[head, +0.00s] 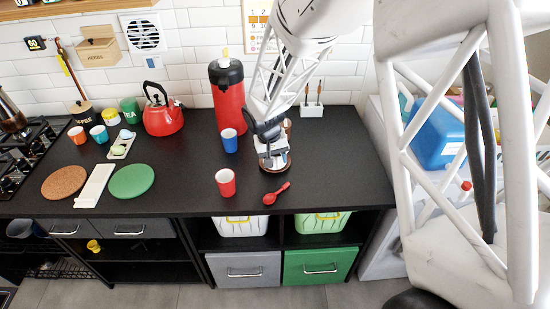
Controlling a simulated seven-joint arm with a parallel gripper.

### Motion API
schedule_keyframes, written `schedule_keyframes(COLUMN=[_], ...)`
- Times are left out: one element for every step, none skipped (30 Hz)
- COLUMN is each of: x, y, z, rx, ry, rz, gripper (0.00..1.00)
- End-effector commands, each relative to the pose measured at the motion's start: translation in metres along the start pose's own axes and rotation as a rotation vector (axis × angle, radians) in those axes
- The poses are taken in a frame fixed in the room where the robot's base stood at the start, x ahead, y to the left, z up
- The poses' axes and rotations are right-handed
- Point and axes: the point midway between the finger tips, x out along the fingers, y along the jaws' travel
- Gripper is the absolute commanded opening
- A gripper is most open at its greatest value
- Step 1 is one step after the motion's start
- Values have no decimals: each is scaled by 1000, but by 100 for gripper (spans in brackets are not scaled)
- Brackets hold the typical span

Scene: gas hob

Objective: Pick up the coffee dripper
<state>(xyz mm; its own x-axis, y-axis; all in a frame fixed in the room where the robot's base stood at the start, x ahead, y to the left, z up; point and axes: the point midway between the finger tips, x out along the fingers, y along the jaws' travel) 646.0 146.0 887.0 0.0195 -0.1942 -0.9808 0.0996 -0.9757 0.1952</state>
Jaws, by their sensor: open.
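My gripper (272,157) hangs at the right part of the black counter (180,185), pointing down, with its jaws open. A dark object with a brown rim (285,165) shows directly below and around the fingers. It may be the coffee dripper, but the gripper covers most of it and I cannot make out its shape. I cannot tell whether the fingers touch it.
A blue cup (229,140) and a tall red flask (227,95) stand left of my gripper. A red cup (226,182) and a red scoop (276,194) are in front. A white holder (312,109) stands behind. The counter right of the gripper is clear.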

Motion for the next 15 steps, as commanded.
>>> schedule_keyframes(x=[5,8,12,15,18,23,26,30,34,36,39,41,43,44,45], y=[0,0,0,0,0,0,0,0,0,0,0,0,0,0,0], z=[0,0,0,-1,-1,-1,-2,-2,-2,-2,-2,-2,-2,-2,-2], rx=[0,0,0,-1,-1,-1,-1,-1,-1,-1,-1,-1,0,0,0], ry=[-2,-2,-2,-1,-1,-2,-2,-2,-1,0,0,0,0,0,1], rz=[1,1,0,0,0,1,1,1,0,0,0,-1,-1,-1,-1], gripper=[45,45,45,45,45,45,45,45,45,45,45,45,45,45,45])
